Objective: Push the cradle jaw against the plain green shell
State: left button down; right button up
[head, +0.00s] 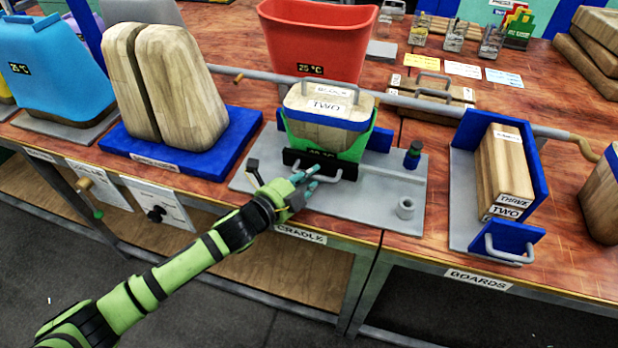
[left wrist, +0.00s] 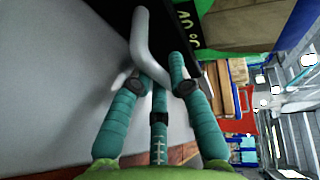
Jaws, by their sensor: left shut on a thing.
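The plain green shell (head: 298,128) sits in the cradle on its grey base (head: 378,200), with a wooden block (head: 323,132) labelled TWO in it. The black cradle jaw (head: 345,170) stands across the shell's near side. I cannot tell whether it touches the shell. The jaw's grey handle (left wrist: 150,45) shows between my fingers in the left wrist view. My left gripper (head: 306,182) is shut on this handle at the near side of the jaw. The fingers hide part of the jaw and handle. My right gripper is not in view.
A wooden form on a blue base (head: 225,150) stands left of the cradle. A blue-walled boards station (head: 470,135) stands to the right. A red bin (head: 315,40) is behind.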

pick_arm(q)
jog(key=c, duration=1.4)
grip_release()
jog(key=shift+w+r, duration=0.2)
jog(key=shift+f, duration=0.1)
jog(key=shift+s, duration=0.1)
jog(key=v, duration=1.2)
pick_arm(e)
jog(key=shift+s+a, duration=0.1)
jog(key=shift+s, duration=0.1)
